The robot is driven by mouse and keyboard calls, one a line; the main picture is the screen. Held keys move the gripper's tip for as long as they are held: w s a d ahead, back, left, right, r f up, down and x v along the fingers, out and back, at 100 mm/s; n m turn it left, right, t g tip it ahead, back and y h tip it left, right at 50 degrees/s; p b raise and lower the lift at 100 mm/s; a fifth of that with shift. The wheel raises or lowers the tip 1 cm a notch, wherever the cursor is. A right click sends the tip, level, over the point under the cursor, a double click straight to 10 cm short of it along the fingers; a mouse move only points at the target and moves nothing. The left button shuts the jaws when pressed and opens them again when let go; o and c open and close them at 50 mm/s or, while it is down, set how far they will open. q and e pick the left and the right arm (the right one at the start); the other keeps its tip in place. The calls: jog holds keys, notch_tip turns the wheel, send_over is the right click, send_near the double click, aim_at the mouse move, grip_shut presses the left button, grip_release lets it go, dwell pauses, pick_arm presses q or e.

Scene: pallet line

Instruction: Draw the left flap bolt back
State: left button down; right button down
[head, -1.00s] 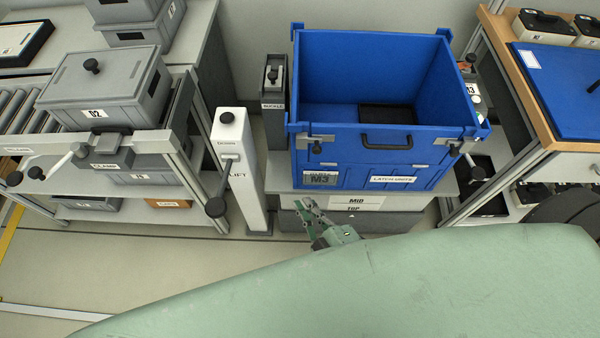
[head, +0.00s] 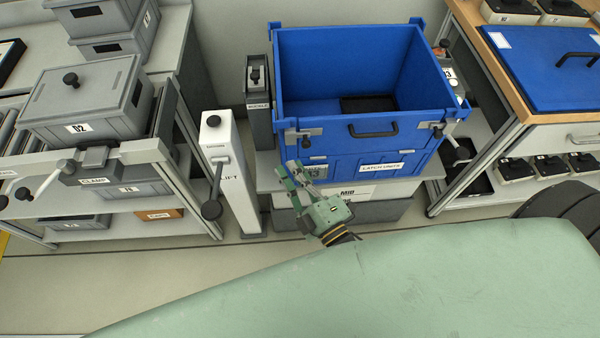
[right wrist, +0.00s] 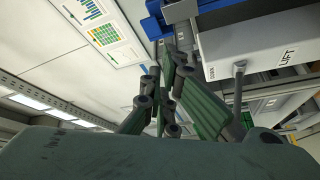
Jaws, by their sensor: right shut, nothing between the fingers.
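The blue crate (head: 395,165) stands with its front flap facing me. My right gripper (head: 286,170) is shut and empty. In the head view its fingers point up and left, just below and left of the bolt, over the crate's lower left front. I cannot tell whether it touches the crate. The gripper also shows in the right wrist view (right wrist: 165,85), with a blue crate corner beyond it. My left gripper is out of view.
The white lift post (head: 232,175) with its dark-knobbed lever stands close left of the gripper. A grey buckle post (head: 258,105) is behind it. The right bolt (head: 437,128) is on the crate's other corner. A bench (head: 520,90) stands at right, a clamp station (head: 95,180) at left.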

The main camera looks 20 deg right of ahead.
jog(key=w+d+p, duration=0.2)
jog(key=w, duration=0.3)
jog(key=shift+w+d+f, duration=0.2)
jog(key=shift+w+f, duration=0.05)
jog(key=shift+f, duration=0.2)
jog(key=d, duration=0.2)
jog(key=s+d, duration=0.1)
jog(key=d, duration=0.1)
jog(key=shift+s, duration=0.1)
